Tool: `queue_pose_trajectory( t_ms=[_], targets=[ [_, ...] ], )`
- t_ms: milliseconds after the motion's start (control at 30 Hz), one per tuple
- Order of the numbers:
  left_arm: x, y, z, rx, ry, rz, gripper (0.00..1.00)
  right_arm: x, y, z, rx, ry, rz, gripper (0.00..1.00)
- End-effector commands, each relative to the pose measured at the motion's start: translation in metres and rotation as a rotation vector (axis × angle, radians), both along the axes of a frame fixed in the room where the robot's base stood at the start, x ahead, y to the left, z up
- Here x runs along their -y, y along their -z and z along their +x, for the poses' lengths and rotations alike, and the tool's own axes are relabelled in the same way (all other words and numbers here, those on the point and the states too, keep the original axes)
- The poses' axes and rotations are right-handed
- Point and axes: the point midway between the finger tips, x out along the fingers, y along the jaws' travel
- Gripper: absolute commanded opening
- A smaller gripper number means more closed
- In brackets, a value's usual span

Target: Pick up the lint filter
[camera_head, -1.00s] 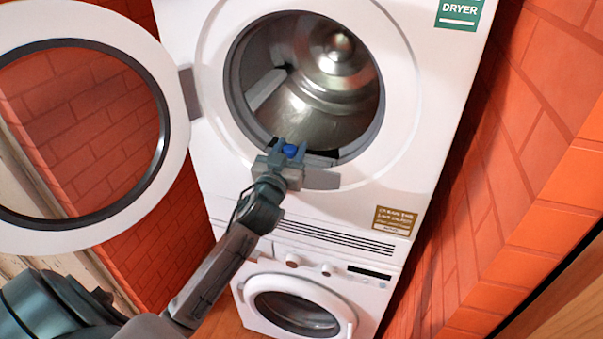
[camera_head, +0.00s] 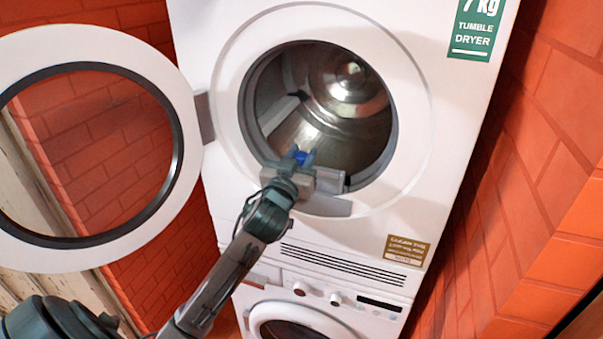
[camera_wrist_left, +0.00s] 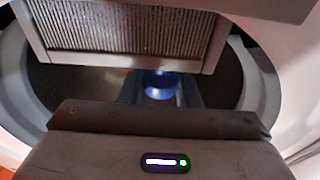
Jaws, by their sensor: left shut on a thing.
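The lint filter (camera_wrist_left: 125,38) shows in the left wrist view as a ribbed grey panel in a pale frame. In the head view the lint filter (camera_head: 328,182) is a pale grey piece at the lower rim of the dryer opening, partly hidden by my gripper. My left gripper (camera_head: 301,165) is shut on its blue tab (camera_head: 303,157). The tab also shows between the fingers in the left wrist view (camera_wrist_left: 160,85). The filter's panel stands at least partly out of the rim; I cannot tell whether its far end is clear. My right gripper is not in view.
The tumble dryer (camera_head: 440,110) has its round door (camera_head: 140,70) swung open to the left. Its metal drum (camera_head: 350,110) looks empty. A washing machine (camera_head: 260,300) stands below. A brick wall (camera_head: 520,190) is close on the right.

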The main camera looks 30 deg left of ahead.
Motion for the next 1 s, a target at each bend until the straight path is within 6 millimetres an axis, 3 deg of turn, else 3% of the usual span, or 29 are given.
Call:
queue_pose_trajectory(
  t_ms=[200, 600, 1000],
  targets=[
    [0.000, -0.043, 0.000, 0.007, 0.000, 0.000, 0.00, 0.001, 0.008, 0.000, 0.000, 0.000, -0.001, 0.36],
    [0.000, -0.105, 0.000, 0.006, 0.000, 0.000, 0.00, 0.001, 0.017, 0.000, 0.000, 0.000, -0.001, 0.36],
    [0.000, -0.128, 0.000, 0.000, 0.000, -0.001, 0.00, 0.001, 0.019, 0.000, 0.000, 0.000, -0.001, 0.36]
  ],
)
